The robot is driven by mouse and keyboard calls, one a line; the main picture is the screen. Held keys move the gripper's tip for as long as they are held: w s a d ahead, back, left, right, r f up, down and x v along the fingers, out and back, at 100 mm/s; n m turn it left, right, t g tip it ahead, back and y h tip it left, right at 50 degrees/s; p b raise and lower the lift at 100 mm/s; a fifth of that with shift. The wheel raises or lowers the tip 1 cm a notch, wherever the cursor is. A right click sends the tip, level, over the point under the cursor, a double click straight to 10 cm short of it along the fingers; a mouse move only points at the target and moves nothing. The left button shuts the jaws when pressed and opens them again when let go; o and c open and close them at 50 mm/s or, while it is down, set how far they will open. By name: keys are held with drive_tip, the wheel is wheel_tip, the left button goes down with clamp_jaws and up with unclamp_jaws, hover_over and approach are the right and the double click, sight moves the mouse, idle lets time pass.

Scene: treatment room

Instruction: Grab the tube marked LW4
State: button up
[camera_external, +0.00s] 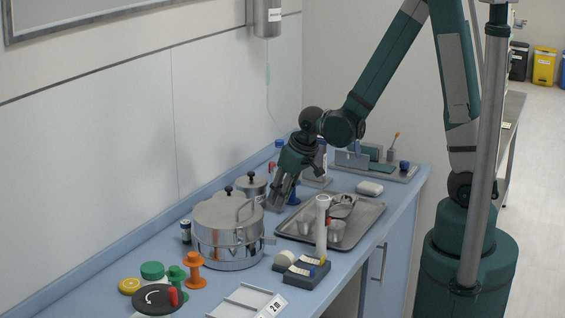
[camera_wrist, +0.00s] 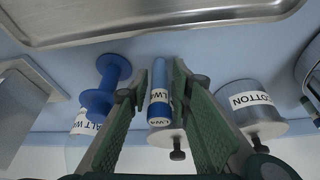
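A slim blue tube (camera_wrist: 159,98) with a white label, which seems to read LW4, shows in the wrist view between the two green fingers of my gripper (camera_wrist: 158,80). The fingers are apart, one on each side of the tube, with only narrow gaps showing. I cannot tell whether either finger touches it. In the external view my gripper (camera_external: 281,195) points down over the counter behind the metal tray, and the tube cannot be made out there.
In the wrist view, a blue spool (camera_wrist: 106,86) stands left of the fingers and a COTTON jar (camera_wrist: 252,108) to the right. The metal tray (camera_external: 366,222) holds cups. A large steel pot (camera_external: 228,240) stands left of my gripper, and a dark block (camera_external: 304,276) stands in front.

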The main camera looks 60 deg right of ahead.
drive_tip(key=c, duration=0.6)
drive_tip(key=shift+r, duration=0.2)
drive_tip(key=shift+r+p, duration=0.85)
drive_tip(key=shift+r, duration=3.95)
